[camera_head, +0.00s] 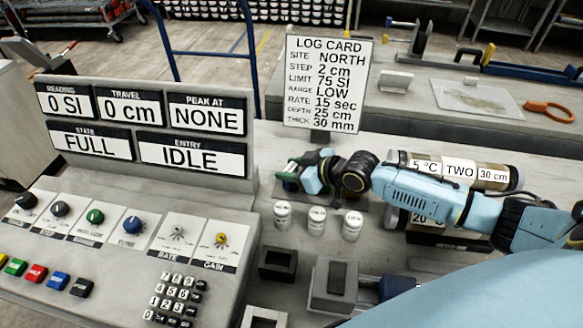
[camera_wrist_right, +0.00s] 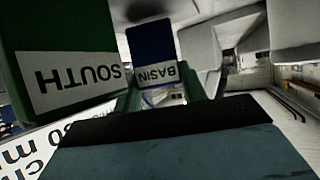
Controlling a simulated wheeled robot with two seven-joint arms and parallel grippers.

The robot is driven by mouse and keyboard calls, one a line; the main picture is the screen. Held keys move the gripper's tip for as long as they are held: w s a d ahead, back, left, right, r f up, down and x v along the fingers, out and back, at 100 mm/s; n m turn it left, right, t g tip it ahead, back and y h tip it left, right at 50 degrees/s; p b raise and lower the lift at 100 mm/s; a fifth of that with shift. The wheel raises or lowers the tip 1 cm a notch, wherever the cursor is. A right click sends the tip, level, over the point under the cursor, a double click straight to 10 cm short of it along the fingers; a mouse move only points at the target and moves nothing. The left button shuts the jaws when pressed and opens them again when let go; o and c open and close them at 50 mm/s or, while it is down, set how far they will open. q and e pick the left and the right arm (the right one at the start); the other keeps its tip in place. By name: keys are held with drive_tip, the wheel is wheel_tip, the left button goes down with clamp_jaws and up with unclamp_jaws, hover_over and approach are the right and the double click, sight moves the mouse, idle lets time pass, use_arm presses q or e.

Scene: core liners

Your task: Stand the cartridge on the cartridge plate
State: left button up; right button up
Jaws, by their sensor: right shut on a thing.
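My right gripper (camera_head: 296,174) is low over the bench behind the white vials, reaching in from the right. In the right wrist view, a blue cartridge (camera_wrist_right: 152,45) labelled BASIN shows upside down between the fingertips (camera_wrist_right: 160,95), and the gripper appears shut on it. A green cartridge (camera_wrist_right: 75,45) labelled SOUTH stands close at its left. In the head view this area is small and partly covered by my gripper. A dark flat plate (camera_head: 350,193) shows below my arm; I cannot tell whether it is the cartridge plate. My left gripper is out of view.
Several small white vials (camera_head: 317,218) stand in front of my gripper. Behind is an upright log card (camera_head: 327,85). A console (camera_head: 150,130) fills the left. Labelled core tubes (camera_head: 455,170) lie at right behind my arm. Dark and grey blocks (camera_head: 278,264) sit in front.

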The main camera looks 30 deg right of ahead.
sight(292, 168)
drive_tip(key=shift+f, duration=0.4)
drive_tip(key=o, duration=1.1)
drive_tip(key=shift+c, duration=0.2)
drive_tip(key=shift+r, duration=0.1)
wheel_tip(292, 168, up, 10)
drive_tip(key=shift+f+p, duration=0.1)
drive_tip(key=shift+p, duration=0.7)
